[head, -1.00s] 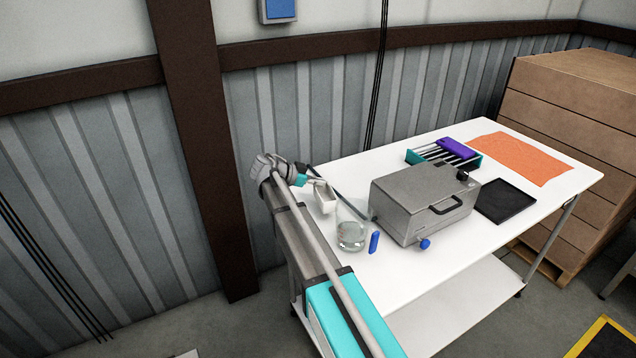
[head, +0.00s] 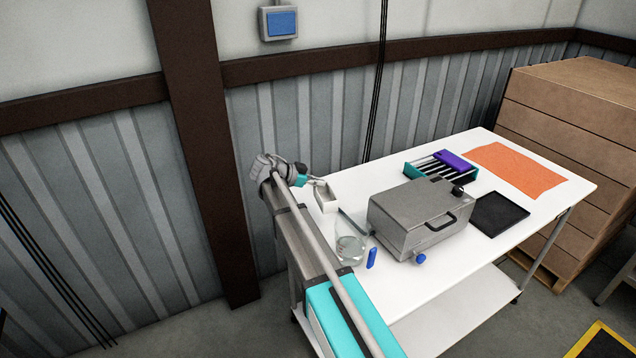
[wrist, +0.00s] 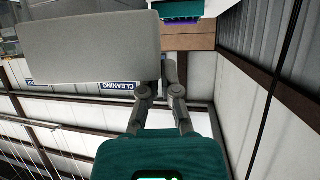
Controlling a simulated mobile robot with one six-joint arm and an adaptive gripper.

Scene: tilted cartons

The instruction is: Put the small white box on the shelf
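The small white box (head: 326,199) is at the tip of my gripper (head: 315,182), at the left end of the white table in the head view. In the wrist view the pale box (wrist: 88,45) fills the upper left, and the fingers of my gripper (wrist: 164,72) come together at its right end. My gripper is shut on the box; the exact contact is partly hidden behind the box. The box appears to be held above the tabletop. A white lower shelf (head: 462,312) shows under the table.
On the table (head: 405,178) are a clear glass (head: 350,249), a blue piece (head: 372,258), a grey case (head: 415,217), a black tray (head: 499,214), a teal rack (head: 425,167) and an orange cloth (head: 517,169). Stacked brown cartons (head: 570,120) stand beyond the right end.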

